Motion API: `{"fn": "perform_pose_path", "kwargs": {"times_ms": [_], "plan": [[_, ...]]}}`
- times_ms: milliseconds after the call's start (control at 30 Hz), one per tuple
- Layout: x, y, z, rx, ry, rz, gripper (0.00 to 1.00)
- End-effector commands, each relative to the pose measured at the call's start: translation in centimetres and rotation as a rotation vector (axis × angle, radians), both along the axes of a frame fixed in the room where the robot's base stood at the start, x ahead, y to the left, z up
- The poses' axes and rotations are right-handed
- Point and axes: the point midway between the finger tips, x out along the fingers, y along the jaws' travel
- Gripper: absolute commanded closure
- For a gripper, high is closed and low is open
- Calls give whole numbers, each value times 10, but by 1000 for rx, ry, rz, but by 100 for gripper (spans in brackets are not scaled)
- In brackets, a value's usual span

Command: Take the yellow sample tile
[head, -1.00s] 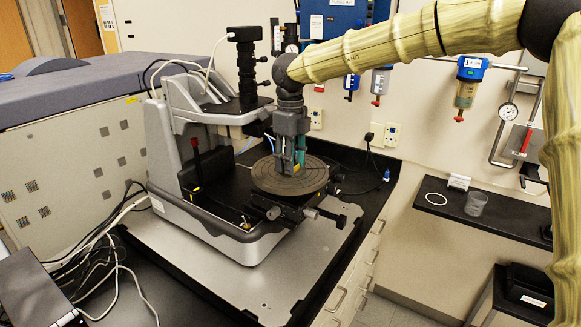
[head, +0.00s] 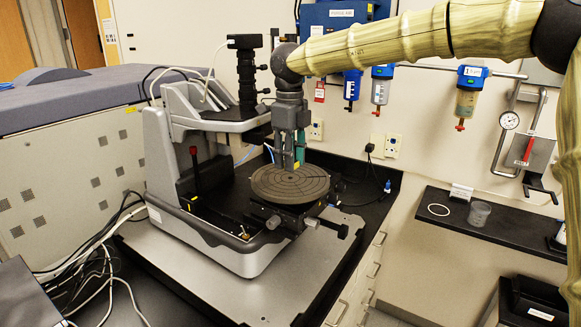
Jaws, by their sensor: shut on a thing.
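The yellow sample tile (head: 297,165) shows as a small yellow patch between the fingertips of my gripper (head: 291,164). My gripper points down and is shut on the tile, with its fingers hiding most of it. It is just above the round dark stage (head: 290,183) of the stylus profiler (head: 185,180). I cannot tell exactly how large the gap is between the tile and the stage.
The profiler's column and black optics (head: 246,75) stand close to the left of my gripper. Wall regulators (head: 381,85) hang behind my arm. A black shelf (head: 520,228) with a clear cup (head: 479,213) is at the right.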

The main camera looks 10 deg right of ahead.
Motion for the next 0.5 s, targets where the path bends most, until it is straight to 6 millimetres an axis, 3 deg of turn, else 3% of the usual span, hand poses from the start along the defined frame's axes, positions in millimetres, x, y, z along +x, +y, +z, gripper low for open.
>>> {"fn": "perform_pose_path", "kwargs": {"times_ms": [267,500], "plan": [[-41,12,0,1,-2,2,83],[-91,27,5,0,-4,3,83]]}}
